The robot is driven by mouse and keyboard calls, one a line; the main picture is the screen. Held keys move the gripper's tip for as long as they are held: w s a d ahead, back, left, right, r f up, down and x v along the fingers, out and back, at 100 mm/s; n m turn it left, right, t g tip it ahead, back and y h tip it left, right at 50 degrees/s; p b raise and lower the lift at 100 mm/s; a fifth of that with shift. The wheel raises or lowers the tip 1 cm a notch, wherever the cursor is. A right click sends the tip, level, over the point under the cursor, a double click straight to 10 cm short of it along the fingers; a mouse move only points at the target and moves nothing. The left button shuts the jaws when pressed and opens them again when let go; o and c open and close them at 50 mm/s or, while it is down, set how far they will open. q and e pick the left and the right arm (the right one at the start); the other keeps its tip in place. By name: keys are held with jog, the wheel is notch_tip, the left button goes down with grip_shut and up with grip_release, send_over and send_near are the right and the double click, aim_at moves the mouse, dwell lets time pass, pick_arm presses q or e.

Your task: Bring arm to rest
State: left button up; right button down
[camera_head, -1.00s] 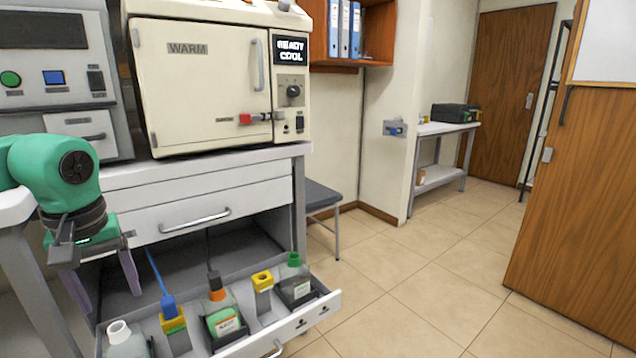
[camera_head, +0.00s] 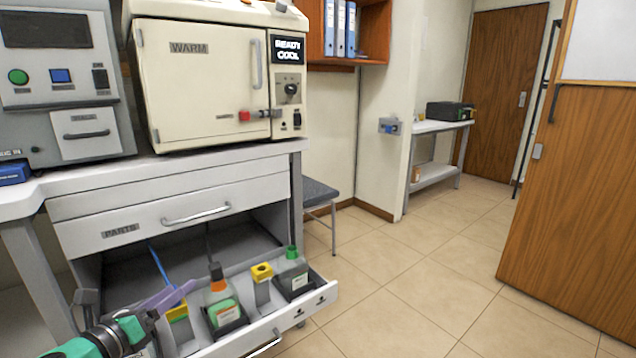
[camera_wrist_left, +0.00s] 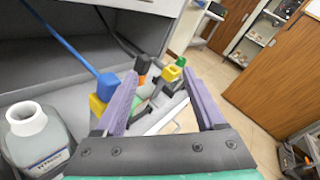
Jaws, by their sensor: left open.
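My left gripper (camera_head: 132,310) is low at the left in the head view, over the left part of the open drawer (camera_head: 262,337). Its purple fingers are spread, with nothing between them in the left wrist view (camera_wrist_left: 160,105). A bottle with an orange collar (camera_head: 222,304), a yellow-topped holder (camera_head: 262,285) and a green-capped bottle (camera_head: 292,272) stand in the drawer to its right. A blue-handled tool (camera_head: 160,265) leans in another yellow-topped holder, partly hidden behind the fingers. A white-necked bottle (camera_wrist_left: 38,140) stands left of the gripper in the wrist view. My right gripper is not in view.
The workbench (camera_head: 170,185) with a closed PARTS drawer is above the open drawer. A cream oven marked WARM (camera_head: 200,90) and a grey control unit (camera_head: 60,85) stand on it. The tiled floor (camera_head: 420,270) to the right is clear, up to a wooden partition (camera_head: 570,180).

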pick_arm(q)
jog(key=s+a+f+n+g+y, duration=0.25)
jog(key=s+f+n+y, duration=0.2)
jog(key=f+n, duration=0.5)
jog(key=s+a+f+n+g+y, duration=0.1)
jog(key=s+f+n+g+y, duration=0.35)
jog(key=n, duration=0.85)
jog(key=s+d+f+n+g+h, duration=0.65)
jog(key=s+d+f+n, duration=0.25)
jog(key=s+d+f, duration=0.55)
jog(key=s+a+f+y+p, duration=0.1)
jog(key=s+a+p, duration=0.3)
jog(key=s+p, duration=0.5)
jog(key=s+a+f+g+y+p, duration=0.1)
jog(key=s+a+p, duration=0.3)
jog(key=p, duration=1.7)
jog(key=s, duration=0.5)
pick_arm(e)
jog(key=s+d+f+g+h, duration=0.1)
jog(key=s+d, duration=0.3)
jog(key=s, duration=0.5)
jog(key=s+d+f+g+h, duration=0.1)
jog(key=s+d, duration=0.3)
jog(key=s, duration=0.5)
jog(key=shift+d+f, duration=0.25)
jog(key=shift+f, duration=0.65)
